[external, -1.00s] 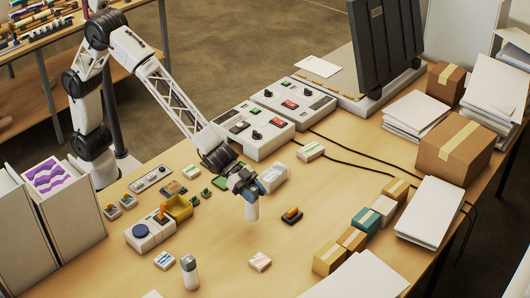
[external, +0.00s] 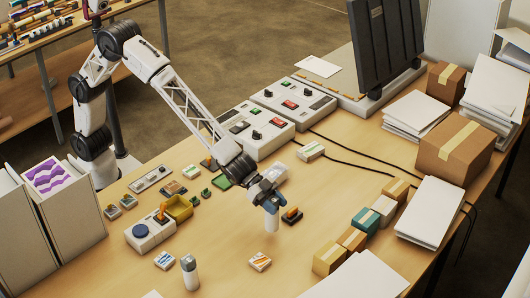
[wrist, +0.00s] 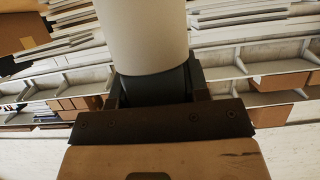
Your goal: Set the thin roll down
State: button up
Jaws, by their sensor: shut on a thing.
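My gripper (external: 270,203) is shut on the thin roll (external: 272,219), a white cylinder that hangs upright below the fingers in the external view. The roll's lower end is near the table top; I cannot tell whether it touches. In the wrist view the roll (wrist: 144,35) fills the upper middle, and the gripper (wrist: 152,90) closes around its dark end. The roll's far end is out of the wrist view.
A small dark block with an orange top (external: 291,216) stands just right of the roll. A small white-and-orange box (external: 260,261) lies in front. A white bottle with a grey cap (external: 190,275) stands front left. Cardboard boxes (external: 330,259) line the right. Bare table lies between.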

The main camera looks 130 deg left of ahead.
aim_at(278, 215)
jog(key=shift+f, duration=1.9)
jog(key=o, duration=1)
jog(key=shift+s, duration=0.15)
jog(key=shift+s+r, duration=0.55)
jog(key=shift+s, duration=0.2)
jog(key=shift+v, duration=5)
